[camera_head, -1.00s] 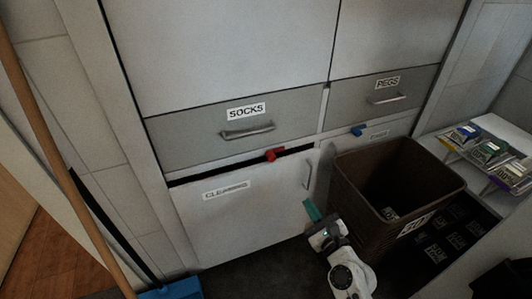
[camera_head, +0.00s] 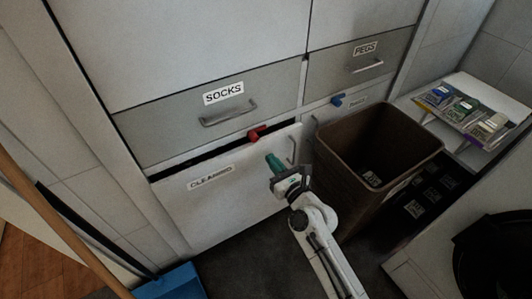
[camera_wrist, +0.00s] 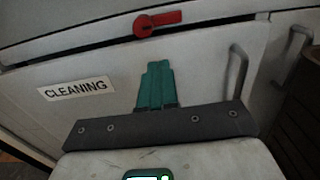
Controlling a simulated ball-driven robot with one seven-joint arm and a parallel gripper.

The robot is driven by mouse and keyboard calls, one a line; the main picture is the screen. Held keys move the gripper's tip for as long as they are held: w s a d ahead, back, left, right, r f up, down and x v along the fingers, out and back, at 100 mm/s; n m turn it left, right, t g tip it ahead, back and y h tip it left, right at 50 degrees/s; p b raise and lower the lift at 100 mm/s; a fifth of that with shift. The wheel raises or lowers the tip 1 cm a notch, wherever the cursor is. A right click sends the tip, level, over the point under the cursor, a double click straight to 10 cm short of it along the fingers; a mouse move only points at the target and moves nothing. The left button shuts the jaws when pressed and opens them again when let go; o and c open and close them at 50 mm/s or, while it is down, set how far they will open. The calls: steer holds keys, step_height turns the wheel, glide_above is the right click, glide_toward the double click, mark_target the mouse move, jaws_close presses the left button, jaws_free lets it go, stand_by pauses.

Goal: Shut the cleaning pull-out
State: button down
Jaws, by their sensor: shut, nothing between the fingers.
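The cleaning pull-out (camera_head: 225,205) is a white front with a CLEANING label, below the SOCKS drawer. A dark gap shows along its top edge, so it stands partly out. It also fills the wrist view (camera_wrist: 205,85), with its grey upright handle (camera_wrist: 236,72) at the right. A red catch (camera_head: 257,132) sits just above its top edge, and it shows in the wrist view (camera_wrist: 158,22) too. My gripper (camera_head: 274,161) has teal fingers, shut and empty. It is in front of the pull-out's upper right part, left of the handle. I cannot tell whether it touches the front.
A brown bin (camera_head: 345,165) stands close to the right of my arm. A blue catch (camera_head: 337,100) is above it. A shelf with several small packets (camera_head: 465,108) is at the right. A broom handle (camera_head: 60,225) and a blue dustpan (camera_head: 175,283) are at the left.

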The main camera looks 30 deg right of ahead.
mark_target(261, 146)
steer(key=shift+w+b, duration=0.35)
steer(key=shift+w, duration=1.7)
steer(key=w, duration=0.4)
steer(key=shift+w, duration=0.1)
steer(key=shift+w+r, duration=0.2)
steer(key=shift+w, duration=0.1)
steer(key=shift+b, duration=0.3)
steer(key=shift+s+f, duration=0.1)
